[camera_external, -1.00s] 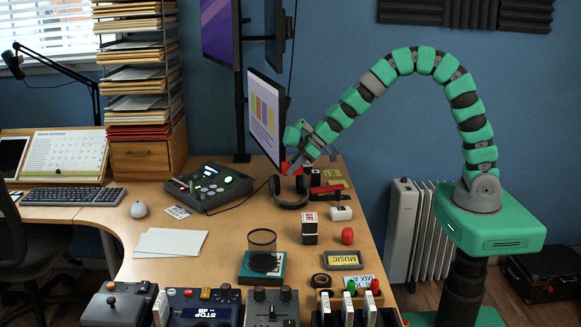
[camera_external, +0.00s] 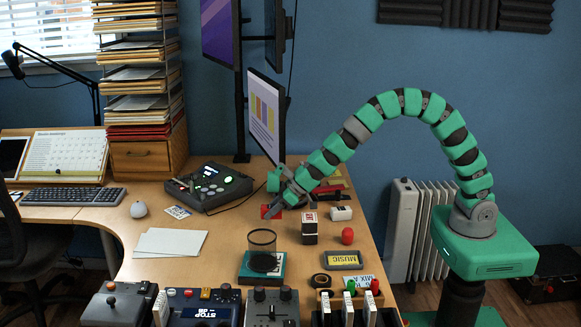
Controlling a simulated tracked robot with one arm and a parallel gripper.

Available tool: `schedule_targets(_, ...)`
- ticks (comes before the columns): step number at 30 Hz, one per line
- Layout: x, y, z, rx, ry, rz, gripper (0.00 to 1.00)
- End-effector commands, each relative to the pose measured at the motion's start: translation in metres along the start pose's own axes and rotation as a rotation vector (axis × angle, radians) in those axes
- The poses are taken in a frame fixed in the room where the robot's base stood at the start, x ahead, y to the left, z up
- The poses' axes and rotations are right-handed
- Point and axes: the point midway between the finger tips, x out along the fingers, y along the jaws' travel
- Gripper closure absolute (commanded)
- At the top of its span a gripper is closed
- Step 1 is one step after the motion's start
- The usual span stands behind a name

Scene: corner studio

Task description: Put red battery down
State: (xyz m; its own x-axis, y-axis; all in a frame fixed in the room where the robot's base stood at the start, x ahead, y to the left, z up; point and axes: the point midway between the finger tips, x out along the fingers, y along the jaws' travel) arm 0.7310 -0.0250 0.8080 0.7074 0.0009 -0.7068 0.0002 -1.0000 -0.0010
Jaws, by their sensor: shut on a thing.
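The red battery (camera_external: 267,212) shows as a small red block at the tip of my gripper (camera_external: 272,205). My gripper is shut on it, above the desk and left of the red, white and black box. The arm reaches in from the right in a high arch. The gripper and arm cover much of the headphones behind them. I cannot tell the exact gap between the battery and the desk top (camera_external: 219,226).
A red, white and black box (camera_external: 309,228), a white block (camera_external: 341,213) and a red cylinder (camera_external: 347,236) stand to the right. White papers (camera_external: 171,242) lie left. Bare desk lies between papers and box.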

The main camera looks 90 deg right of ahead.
Motion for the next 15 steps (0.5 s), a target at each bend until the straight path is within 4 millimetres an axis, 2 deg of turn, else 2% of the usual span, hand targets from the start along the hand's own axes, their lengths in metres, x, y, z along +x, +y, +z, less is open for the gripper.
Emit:
schedule_targets(7, 0.008, 0.0, 0.008, 0.001, 0.001, 0.0, 0.99)
schedule_targets(15, 0.029, -0.001, 0.029, 0.001, 0.0, -0.003, 0.99)
